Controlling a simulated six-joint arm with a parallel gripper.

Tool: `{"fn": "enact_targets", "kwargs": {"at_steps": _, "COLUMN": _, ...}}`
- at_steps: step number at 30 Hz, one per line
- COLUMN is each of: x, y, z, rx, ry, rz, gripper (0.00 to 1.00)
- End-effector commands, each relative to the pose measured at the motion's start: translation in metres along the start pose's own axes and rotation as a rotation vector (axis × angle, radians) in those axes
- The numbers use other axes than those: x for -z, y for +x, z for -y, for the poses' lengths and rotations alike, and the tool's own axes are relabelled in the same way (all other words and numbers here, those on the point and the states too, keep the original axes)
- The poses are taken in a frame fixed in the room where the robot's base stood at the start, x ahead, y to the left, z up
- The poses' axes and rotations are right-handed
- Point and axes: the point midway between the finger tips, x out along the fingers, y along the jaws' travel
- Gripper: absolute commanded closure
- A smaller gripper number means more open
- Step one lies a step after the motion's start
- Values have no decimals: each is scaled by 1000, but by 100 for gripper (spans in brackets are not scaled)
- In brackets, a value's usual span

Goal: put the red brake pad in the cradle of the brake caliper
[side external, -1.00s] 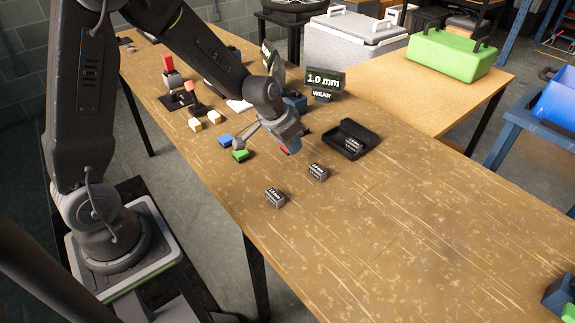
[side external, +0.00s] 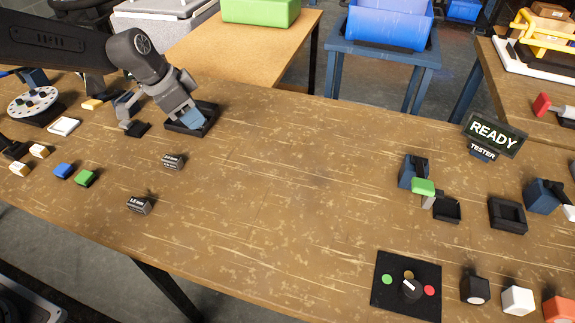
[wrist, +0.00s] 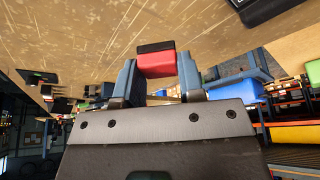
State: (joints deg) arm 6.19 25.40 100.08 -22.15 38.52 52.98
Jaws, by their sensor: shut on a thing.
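The red brake pad (wrist: 156,65), with a black strip on one side, is between the two blue fingers of my gripper (wrist: 158,80) in the wrist view. In the side view my gripper (side external: 192,121) points down over a black open tray (side external: 209,108) at the upper left; the pad is not distinguishable there. I cannot tell for sure which part is the brake caliper. A blue block with a green piece (side external: 423,187) stands beside a small black cradle (side external: 446,210) on the right, well apart from my gripper.
Two grey labelled blocks (side external: 172,161) (side external: 139,206) lie near my gripper. A READY tester sign (side external: 494,136), a black frame (side external: 508,215) and a black control panel (side external: 406,285) are on the right. The middle of the table is clear.

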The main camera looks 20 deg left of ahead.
Motion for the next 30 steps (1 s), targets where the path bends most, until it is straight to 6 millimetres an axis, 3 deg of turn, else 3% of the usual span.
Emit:
{"fn": "enact_targets", "kwargs": {"at_steps": 16, "x": 49, "y": 84, "z": -71, "rx": -11, "ry": 25, "rz": -1, "gripper": 87}}
{"fn": "enact_targets", "kwargs": {"at_steps": 23, "x": 56, "y": 97, "z": -81, "rx": -9, "ry": 22, "rz": -2, "gripper": 87}}
{"fn": "enact_targets", "kwargs": {"at_steps": 30, "x": 43, "y": 125, "z": -81, "rx": -11, "ry": 20, "rz": 1, "gripper": 87}}
